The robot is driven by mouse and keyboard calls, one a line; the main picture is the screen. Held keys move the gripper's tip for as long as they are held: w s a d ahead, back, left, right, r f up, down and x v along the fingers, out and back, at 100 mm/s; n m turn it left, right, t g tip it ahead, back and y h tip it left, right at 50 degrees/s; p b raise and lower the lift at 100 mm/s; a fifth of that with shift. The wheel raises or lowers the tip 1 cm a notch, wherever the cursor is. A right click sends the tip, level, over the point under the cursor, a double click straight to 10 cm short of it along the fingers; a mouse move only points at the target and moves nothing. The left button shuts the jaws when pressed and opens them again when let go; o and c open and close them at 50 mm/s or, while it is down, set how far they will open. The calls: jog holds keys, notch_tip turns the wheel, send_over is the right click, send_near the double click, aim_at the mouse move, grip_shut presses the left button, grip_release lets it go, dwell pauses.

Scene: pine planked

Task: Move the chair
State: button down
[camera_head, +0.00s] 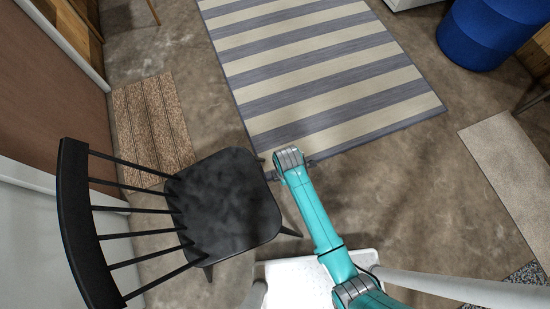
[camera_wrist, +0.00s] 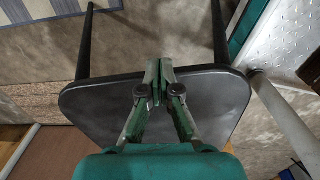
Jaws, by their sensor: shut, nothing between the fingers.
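The black chair (camera_head: 225,205) stands upright on the floor at the left in the head view. Its spindled back is toward the left wall and its seat faces right. My gripper (camera_head: 269,175) is at the seat's right edge, partly hidden by the teal wrist. In the wrist view the gripper (camera_wrist: 158,70) is shut, its fingertips together and empty. The fingers overlap the dark chair seat (camera_wrist: 95,105) there, with two chair legs showing beyond. I cannot tell whether the fingers touch the seat.
A striped rug (camera_head: 315,75) lies ahead. A brown mat (camera_head: 150,125) lies behind the chair near the left wall. A blue round container (camera_head: 485,35) stands at the upper right, and a pale mat (camera_head: 510,165) lies at the right. Bare floor (camera_head: 415,200) is open right of my arm.

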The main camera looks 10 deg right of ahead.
aim_at(222, 207)
jog(key=a+f, duration=0.4)
jog(key=f, duration=0.6)
jog(key=shift+s, duration=0.4)
jog(key=s+a, duration=0.1)
jog(key=a, duration=0.6)
jog(key=s+a, duration=0.2)
jog(key=a, duration=0.5)
jog(key=s+a, duration=0.2)
jog(key=a, duration=0.5)
jog(key=shift+s+a+r, duration=0.1)
jog(key=shift+s, duration=0.1)
